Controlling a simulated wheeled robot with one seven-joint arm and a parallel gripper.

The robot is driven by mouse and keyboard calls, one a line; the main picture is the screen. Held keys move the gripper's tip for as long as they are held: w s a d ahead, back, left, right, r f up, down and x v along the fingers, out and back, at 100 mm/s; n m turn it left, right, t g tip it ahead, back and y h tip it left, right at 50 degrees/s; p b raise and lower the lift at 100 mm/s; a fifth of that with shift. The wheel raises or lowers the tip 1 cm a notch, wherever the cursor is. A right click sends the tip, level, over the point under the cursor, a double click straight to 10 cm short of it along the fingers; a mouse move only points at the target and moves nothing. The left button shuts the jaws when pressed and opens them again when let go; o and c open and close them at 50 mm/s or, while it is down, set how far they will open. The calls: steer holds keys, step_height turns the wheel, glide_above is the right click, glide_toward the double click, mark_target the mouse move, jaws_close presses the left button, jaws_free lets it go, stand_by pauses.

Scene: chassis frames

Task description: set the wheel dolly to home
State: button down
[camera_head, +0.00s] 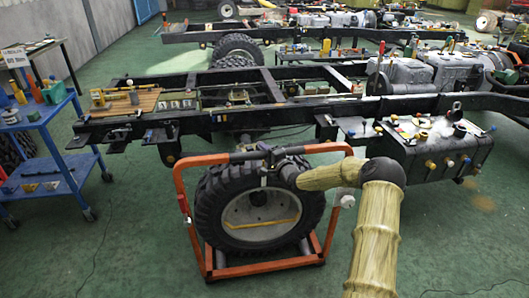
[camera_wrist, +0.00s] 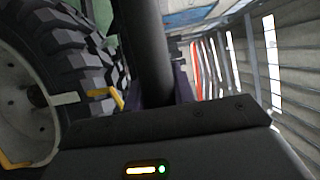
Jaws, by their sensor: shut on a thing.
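The wheel dolly (camera_head: 183,205) is an orange-red tube frame with a dark bar (camera_head: 228,157) across its top. It stands on the green floor in front of the truck chassis. A large black tyre with a grey rim (camera_head: 258,215) sits upright in it; the tyre also fills the left of the wrist view (camera_wrist: 75,60). My gripper (camera_head: 268,158) is at the top of the dolly, shut on the dark bar, which runs upright through the wrist view (camera_wrist: 148,45). The fingertips are small and partly hidden in both views.
The black chassis frame (camera_head: 190,122) stands close behind the dolly. A blue trolley (camera_head: 45,170) with tools is at the left. A black box (camera_head: 435,150) with several small parts on top is at the right. Green floor is open in front and to the left.

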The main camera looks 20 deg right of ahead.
steer(key=c, duration=1.5)
jaws_free()
steer(key=shift+w+r, duration=0.1)
steer(key=shift+r, duration=0.05)
steer(key=o, duration=0.3)
steer(key=shift+w, duration=0.1)
steer(key=shift+o, duration=0.2)
steer(key=v, duration=1.7)
steer(key=shift+s, duration=0.25)
